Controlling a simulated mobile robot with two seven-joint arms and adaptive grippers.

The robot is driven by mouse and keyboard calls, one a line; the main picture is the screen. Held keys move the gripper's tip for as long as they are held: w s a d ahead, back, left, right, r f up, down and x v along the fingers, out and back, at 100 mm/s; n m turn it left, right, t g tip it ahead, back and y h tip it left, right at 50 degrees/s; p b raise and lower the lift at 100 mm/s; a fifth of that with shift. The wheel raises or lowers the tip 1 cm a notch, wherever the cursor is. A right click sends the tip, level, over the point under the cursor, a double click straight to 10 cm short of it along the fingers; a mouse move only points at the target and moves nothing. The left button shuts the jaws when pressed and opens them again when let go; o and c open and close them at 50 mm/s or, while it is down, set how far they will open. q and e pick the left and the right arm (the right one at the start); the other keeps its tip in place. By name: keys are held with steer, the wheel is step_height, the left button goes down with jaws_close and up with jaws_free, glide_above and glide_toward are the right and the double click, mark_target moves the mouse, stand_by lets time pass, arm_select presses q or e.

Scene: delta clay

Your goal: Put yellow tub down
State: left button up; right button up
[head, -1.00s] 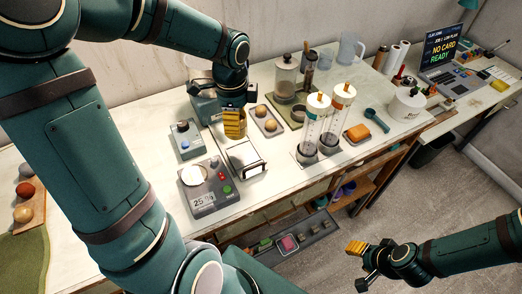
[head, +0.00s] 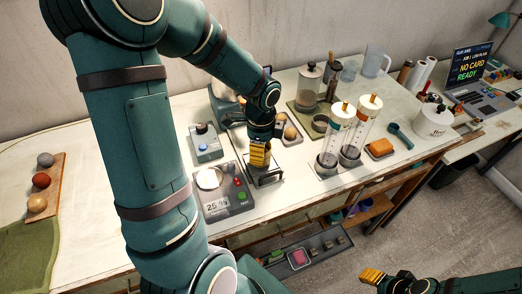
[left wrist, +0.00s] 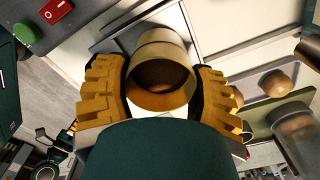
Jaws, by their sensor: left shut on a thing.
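The yellow tub (left wrist: 162,50) shows in the left wrist view as a pale yellow, round cup with its dark open mouth toward the camera. My left gripper (left wrist: 160,92) has its ridged yellow fingers on both sides of the tub and is shut on it. In the head view my left gripper (head: 259,154) points down over a small metal-framed stand (head: 266,180), and its fingers hide the tub. I cannot tell whether the tub touches the stand. My right gripper (head: 373,276) is low at the right, away from the table; its finger gap is unclear.
A grey scale (head: 217,205) stands just left of the stand. A box with a blue button (head: 204,147) is behind it. The left tabletop (head: 110,190) has bare room.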

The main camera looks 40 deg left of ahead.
arm_select(q)
steer(key=shift+f, duration=0.25)
steer(key=shift+f, duration=0.2)
steer(key=o, duration=1.3)
steer(key=shift+o, duration=0.2)
steer(key=shift+r, duration=0.1)
steer(key=shift+r, duration=0.15)
step_height(320, 180, up, 12)
steer(key=p, duration=0.2)
steer(key=shift+p, duration=0.35)
